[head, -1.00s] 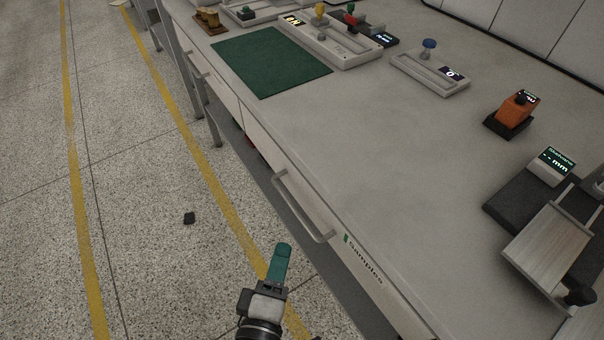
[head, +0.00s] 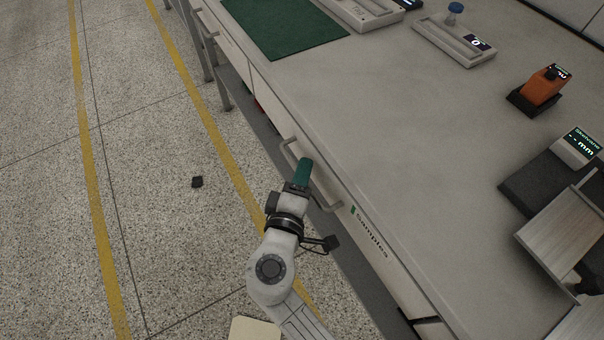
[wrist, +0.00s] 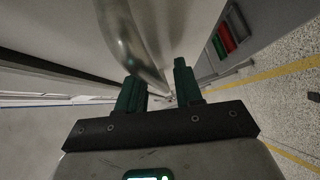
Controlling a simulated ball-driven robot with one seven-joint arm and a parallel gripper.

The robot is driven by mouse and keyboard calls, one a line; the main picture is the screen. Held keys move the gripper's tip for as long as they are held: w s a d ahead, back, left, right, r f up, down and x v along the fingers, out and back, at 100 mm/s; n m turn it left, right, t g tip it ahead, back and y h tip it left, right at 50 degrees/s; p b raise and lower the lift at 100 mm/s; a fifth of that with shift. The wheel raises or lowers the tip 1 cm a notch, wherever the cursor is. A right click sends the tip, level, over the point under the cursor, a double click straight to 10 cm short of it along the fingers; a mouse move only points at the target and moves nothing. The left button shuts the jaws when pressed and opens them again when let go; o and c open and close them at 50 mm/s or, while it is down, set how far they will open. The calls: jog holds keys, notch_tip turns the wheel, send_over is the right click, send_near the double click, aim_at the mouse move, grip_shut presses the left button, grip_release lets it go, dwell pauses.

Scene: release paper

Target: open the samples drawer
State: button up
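The samples drawer (head: 341,188) is a pale front under the bench top, marked "Samples" with a green mark, and it looks flush with the bench. Its metal bar handle (head: 327,203) sticks out on the floor side. My gripper (head: 304,166), with green fingers, is at the middle of the handle and hides part of it. In the wrist view the two fingers (wrist: 160,82) stand apart with nothing clamped. The handle (wrist: 138,45) runs large from the top down toward the gap between them. I cannot tell whether the bar lies between the fingertips or just beyond them.

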grip_shut()
dwell(0.3)
dwell(0.4)
